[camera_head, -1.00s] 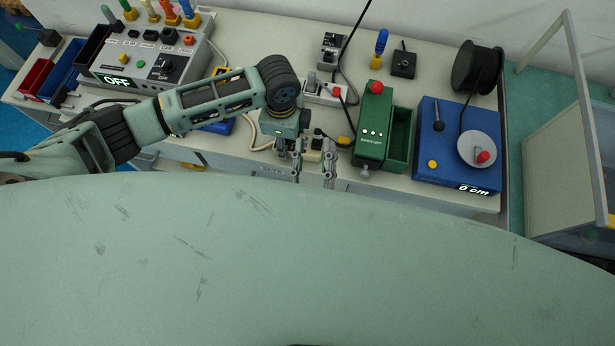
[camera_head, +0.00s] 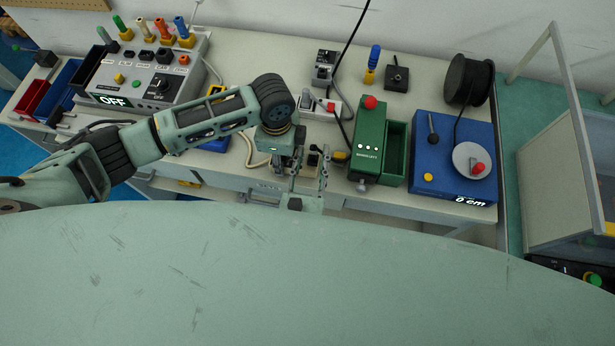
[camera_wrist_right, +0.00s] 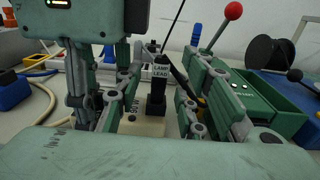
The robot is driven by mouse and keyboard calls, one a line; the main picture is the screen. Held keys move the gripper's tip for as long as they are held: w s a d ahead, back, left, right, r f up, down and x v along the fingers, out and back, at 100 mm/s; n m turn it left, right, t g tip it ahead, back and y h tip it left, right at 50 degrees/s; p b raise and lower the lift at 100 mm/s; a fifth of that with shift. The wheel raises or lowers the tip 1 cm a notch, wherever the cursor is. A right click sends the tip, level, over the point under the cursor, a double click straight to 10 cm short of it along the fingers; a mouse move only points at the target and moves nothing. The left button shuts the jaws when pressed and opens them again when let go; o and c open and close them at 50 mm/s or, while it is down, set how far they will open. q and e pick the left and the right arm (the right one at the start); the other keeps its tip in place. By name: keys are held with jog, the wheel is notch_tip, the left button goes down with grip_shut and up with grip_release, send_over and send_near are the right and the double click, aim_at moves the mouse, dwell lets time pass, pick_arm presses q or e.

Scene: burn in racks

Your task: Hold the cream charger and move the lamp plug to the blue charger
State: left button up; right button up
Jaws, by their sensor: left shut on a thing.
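The cream charger (camera_wrist_right: 142,126) stands on the bench, with the black lamp plug (camera_wrist_right: 158,92), labelled LAMP LEAD, upright in it. Both are small and partly hidden in the head view, between my two grippers. My left gripper (camera_head: 280,160) is low at the charger's left side and shut on it; the contact is mostly hidden. My right gripper (camera_head: 311,156) is open, its fingers on either side of the lamp plug and apart from it in the right wrist view. The blue charger (camera_head: 216,143) lies further left, partly hidden beneath my left arm.
A green box with a red knob (camera_head: 369,140) stands close right of my right gripper. A blue unit (camera_head: 455,150) is further right. A white socket strip (camera_head: 321,108) and a black cable are behind. A grey console (camera_head: 140,80) stands back left.

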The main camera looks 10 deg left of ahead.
jog(key=shift+w, duration=1.35)
jog(key=shift+c, duration=0.2)
grip_shut()
